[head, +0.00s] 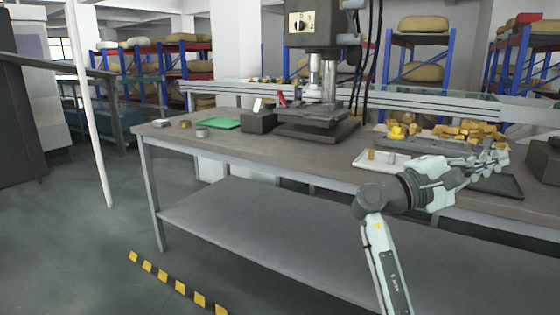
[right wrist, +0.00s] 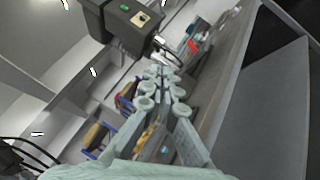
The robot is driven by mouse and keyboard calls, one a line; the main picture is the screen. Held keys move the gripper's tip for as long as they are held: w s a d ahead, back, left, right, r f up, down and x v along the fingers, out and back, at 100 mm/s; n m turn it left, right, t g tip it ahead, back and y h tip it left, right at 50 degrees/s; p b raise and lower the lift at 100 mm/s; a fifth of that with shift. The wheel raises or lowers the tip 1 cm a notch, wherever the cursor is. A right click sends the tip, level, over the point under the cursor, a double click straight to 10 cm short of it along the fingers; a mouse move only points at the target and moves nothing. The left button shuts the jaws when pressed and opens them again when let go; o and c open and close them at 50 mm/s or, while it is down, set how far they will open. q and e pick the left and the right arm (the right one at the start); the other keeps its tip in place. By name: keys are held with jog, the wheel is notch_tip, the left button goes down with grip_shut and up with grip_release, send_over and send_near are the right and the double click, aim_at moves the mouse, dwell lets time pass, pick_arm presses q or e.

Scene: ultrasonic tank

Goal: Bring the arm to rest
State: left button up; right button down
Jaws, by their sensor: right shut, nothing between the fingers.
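My right arm reaches in from the lower right in the head view. My right gripper (head: 500,153) is over the right part of the workbench, with its fingers pointing right. It is shut with nothing between the fingers. In the right wrist view the closed gripper (right wrist: 164,74) runs up the middle of the picture, and the view is strongly tilted. My left gripper is not in view.
The workbench (head: 255,160) holds a press (head: 322,60), a green tray (head: 220,123), a dark block (head: 260,121) and small round parts. Yellow pieces (head: 470,130) lie behind my right gripper. A shallow tray (head: 388,160) is partly hidden by my arm. Open floor lies left.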

jog(key=w+d+f+n+g+h, duration=0.1)
jog(key=d+f+n+g+h, duration=0.25)
jog(key=d, duration=1.35)
jog(key=w+d+f+m+t+y, duration=0.1)
jog(key=w+f+t+y, duration=0.2)
jog(key=f, duration=0.4)
jog(key=w+d+f+m+t+y, duration=0.2)
jog(key=w+f+y, duration=0.2)
jog(key=f, duration=0.4)
jog(key=w+a+f+m+t+y, duration=0.3)
jog(key=w+a+f+m+y, duration=0.3)
jog(key=a+f+y, duration=0.8)
jog(key=s+a+f+n+g, duration=0.1)
jog(key=s+a+f, duration=0.3)
jog(key=s+f, duration=0.35)
jog(key=s+a+f+g, duration=0.1)
jog(key=s+a+f, duration=0.4)
jog(key=s+f, duration=0.3)
jog(key=s+a+f, duration=0.2)
jog(key=s, duration=0.5)
jog(key=s+a+f+g+y, duration=0.1)
jog(key=s+a+f, duration=0.1)
jog(key=s, duration=0.6)
jog(key=s+a+f+g, duration=0.1)
jog(key=s+f, duration=0.3)
jog(key=s, duration=0.4)
jog(key=shift+a+n+y, duration=0.35)
jog(key=shift+a, duration=0.55)
